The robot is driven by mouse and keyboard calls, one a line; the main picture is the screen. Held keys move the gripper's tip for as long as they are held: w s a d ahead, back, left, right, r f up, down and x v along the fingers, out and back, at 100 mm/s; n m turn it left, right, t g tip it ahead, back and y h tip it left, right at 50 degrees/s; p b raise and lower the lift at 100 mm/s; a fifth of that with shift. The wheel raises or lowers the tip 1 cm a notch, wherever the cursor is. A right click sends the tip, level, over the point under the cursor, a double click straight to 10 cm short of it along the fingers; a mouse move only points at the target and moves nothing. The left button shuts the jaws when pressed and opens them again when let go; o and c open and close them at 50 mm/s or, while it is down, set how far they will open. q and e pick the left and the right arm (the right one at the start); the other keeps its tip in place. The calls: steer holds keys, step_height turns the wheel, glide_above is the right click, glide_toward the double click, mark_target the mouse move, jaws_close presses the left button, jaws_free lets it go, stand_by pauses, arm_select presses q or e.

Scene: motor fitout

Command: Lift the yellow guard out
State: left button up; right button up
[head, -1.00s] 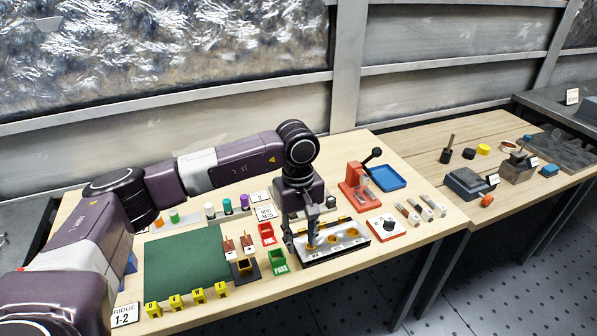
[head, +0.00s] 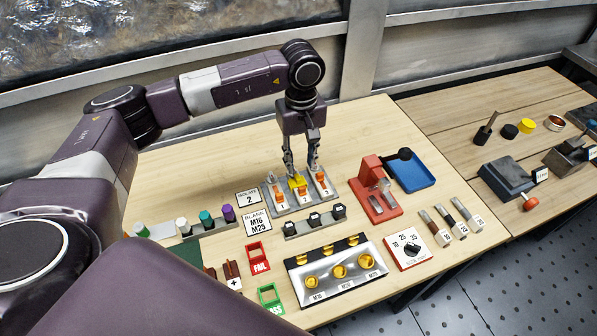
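The yellow guard (head: 297,183) sits at the middle position of a grey three-switch panel (head: 275,207), between orange switches marked with numbers. My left gripper (head: 301,170) points down from above the panel. Its two fingers are spread apart, with the guard's top just below and between them. I cannot tell whether either finger touches the guard. The guard's lower part is partly hidden among the switches. My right gripper is not in view.
An ISOLATE 2 card (head: 248,198) stands left of the panel. A rail of black blocks (head: 315,221) lies in front, then a silver plate (head: 338,278) with yellow-rimmed holes. A red lever press (head: 378,200) and a blue tray (head: 411,171) stand to the right.

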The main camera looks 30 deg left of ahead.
mark_target(297, 176)
arm_select(q)
steer(key=f+p, duration=0.2)
steer(key=f, duration=0.1)
steer(key=shift+s+a, duration=0.1)
steer(key=shift+a, duration=0.3)
steer(key=f, duration=0.2)
steer(key=f+p, duration=0.1)
steer(key=shift+w+a, duration=0.1)
steer(key=shift+w, duration=0.15)
steer(key=shift+f, duration=0.1)
steer(key=shift+c, duration=0.4)
steer(key=c, duration=0.5)
jaws_close()
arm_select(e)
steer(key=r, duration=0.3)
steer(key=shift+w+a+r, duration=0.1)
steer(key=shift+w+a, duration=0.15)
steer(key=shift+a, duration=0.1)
